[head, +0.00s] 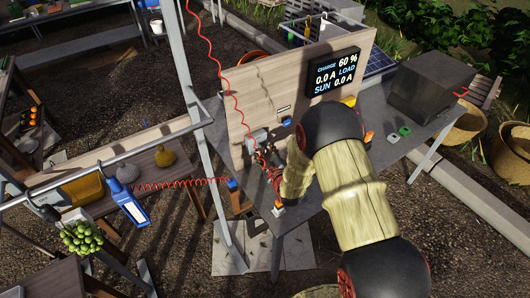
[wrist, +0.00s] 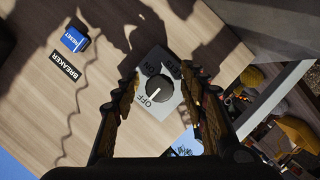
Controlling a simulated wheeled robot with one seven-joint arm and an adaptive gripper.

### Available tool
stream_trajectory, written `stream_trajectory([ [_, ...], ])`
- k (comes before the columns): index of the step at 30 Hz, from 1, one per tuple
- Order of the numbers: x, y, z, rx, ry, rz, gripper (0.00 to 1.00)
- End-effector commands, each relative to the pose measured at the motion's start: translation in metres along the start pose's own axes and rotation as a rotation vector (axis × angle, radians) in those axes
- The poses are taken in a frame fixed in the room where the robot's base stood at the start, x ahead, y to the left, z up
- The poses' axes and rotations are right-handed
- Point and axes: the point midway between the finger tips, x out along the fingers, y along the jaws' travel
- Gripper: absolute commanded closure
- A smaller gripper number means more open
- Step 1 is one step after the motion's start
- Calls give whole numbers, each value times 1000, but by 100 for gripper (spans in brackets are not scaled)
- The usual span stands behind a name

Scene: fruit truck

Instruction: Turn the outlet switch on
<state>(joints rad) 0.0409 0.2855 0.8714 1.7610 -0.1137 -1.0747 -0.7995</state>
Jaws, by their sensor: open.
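The outlet switch (wrist: 168,104) is a grey plate with a dark round knob (wrist: 160,88) on an upright wooden board. Its OFF label is readable, and a white mark on the knob appears to lie on the OFF side. Other lettering at the plate's upper edge is in shadow. In the head view the grey switch (head: 257,137) sits low on the board, partly hidden by my gripper. My gripper (wrist: 160,78) is open, one finger on each side of the knob. I cannot tell whether the fingers touch it. In the head view my gripper (head: 265,156) is small and dark.
A blue RESET button (wrist: 75,39) and a BREAKER label (wrist: 65,66) are on the board (head: 245,95). A display (head: 335,72) reads charge 60%, load 0.0 A, sun 0.0 A. A dark box (head: 432,88) stands on the grey table (head: 385,105). A red coiled cable (head: 215,60) hangs nearby.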

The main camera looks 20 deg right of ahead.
Motion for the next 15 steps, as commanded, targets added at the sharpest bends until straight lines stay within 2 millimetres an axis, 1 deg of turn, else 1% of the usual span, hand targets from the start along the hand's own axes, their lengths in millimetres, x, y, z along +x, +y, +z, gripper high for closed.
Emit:
stream_trajectory([
  [5, 0, 0, 0, 0, 0, 0, 58],
  [15, 0, 0, 0, 0, 0, 0, 77],
])
